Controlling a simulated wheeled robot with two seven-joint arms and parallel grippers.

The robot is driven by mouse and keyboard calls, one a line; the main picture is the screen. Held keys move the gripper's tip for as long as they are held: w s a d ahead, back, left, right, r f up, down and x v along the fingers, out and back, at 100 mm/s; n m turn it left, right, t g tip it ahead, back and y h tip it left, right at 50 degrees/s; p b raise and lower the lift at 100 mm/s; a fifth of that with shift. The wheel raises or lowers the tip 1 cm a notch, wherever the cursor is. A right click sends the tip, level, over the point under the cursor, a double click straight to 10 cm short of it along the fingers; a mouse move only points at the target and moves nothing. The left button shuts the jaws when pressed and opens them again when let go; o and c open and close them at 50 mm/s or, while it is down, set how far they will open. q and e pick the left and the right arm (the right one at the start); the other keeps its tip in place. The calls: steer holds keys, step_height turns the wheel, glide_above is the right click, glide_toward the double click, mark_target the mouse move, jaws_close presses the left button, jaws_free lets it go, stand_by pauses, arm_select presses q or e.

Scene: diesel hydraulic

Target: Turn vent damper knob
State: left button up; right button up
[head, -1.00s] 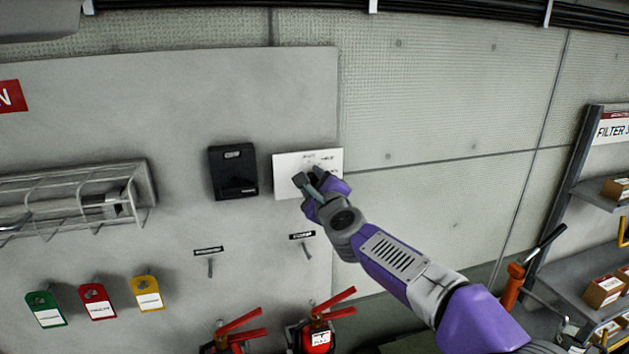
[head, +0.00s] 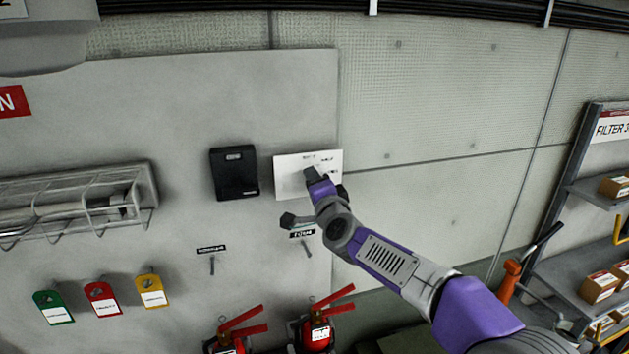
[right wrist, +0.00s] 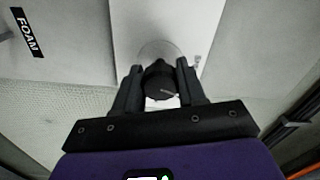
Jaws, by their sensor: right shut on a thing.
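The white vent damper plate (head: 288,182) with small dark lettering is on the grey wall panel. It also shows at the top of the right wrist view (right wrist: 140,22). The dark round knob (right wrist: 160,82) stands out from the plate, between the two fingers of my right gripper (right wrist: 159,88). The fingers are shut on its sides. In the head view my right gripper (head: 312,175) covers the knob and part of the plate, so the knob's setting cannot be read there. My left gripper is not in view.
A black box (head: 234,174) is on the panel left of the plate. Below hang green, red and yellow tags (head: 102,299) and red extinguishers (head: 318,334). A wire-caged lamp (head: 75,200) is at left, a shelf rack (head: 585,190) at right. The wall right of the plate is bare.

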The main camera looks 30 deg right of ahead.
steer(key=shift+n+p, duration=0.45)
steer(key=shift+n, duration=1.15)
steer(key=shift+f, duration=0.1)
steer(key=o, duration=1)
steer(key=shift+o, duration=0.2)
steer(key=v, duration=0.7)
steer(key=shift+s+b, duration=0.3)
steer(key=shift+a, duration=0.1)
